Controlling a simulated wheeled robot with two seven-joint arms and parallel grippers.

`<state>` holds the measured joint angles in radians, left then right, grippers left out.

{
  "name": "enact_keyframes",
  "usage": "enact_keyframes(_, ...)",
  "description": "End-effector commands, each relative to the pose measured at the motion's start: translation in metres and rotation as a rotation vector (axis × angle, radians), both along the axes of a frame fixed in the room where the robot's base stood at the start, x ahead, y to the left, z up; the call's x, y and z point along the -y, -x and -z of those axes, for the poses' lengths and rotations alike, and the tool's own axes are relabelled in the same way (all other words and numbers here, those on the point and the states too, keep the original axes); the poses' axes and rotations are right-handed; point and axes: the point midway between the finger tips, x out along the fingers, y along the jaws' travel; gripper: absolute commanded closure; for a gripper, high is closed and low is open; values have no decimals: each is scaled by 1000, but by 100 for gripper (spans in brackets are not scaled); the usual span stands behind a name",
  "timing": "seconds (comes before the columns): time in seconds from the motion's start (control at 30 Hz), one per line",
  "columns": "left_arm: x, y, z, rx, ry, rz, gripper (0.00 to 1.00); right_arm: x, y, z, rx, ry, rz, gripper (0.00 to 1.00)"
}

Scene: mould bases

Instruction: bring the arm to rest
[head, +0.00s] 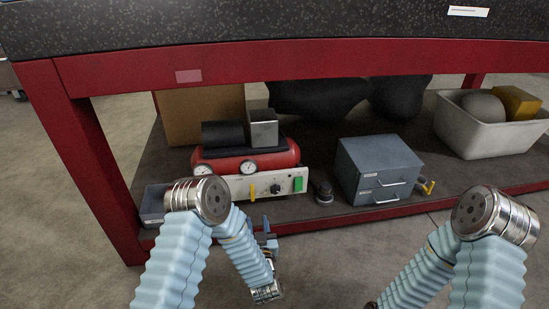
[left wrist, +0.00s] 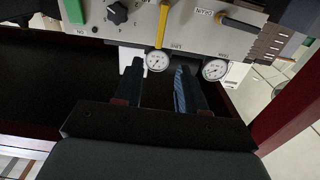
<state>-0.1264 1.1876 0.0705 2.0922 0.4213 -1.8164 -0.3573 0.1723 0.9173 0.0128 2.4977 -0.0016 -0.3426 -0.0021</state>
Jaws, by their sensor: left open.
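My left gripper (head: 266,232) is low in front of the red workbench, near the control panel of the compressor. In the left wrist view its two dark fingers (left wrist: 157,82) stand apart with nothing between them. The fingers point toward the panel and its two gauges, and I cannot tell how far off they are. My two light-blue arms reach in from the bottom of the head view, elbows raised. My right gripper does not show in the head view.
The red bench (head: 330,57) has a dark speckled top. Its lower shelf holds a red compressor (head: 285,152) with a panel (head: 262,185), a grey drawer box (head: 378,165), a white bin (head: 490,135) and a cardboard box (head: 190,110). The floor in front is mostly clear.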

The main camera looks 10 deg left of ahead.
Motion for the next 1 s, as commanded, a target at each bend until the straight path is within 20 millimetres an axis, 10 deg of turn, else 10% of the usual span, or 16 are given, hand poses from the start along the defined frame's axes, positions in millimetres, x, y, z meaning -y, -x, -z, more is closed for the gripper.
enact_keyframes(0.27,-3,17,17,-293,152,126,60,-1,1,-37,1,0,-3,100)
enact_keyframes(0.47,3,119,46,-877,426,290,60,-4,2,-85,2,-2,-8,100)
enact_keyframes(0.7,6,243,35,-1366,605,354,60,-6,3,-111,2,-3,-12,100)
enact_keyframes(1.0,6,261,32,-1435,624,360,60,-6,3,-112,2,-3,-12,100)
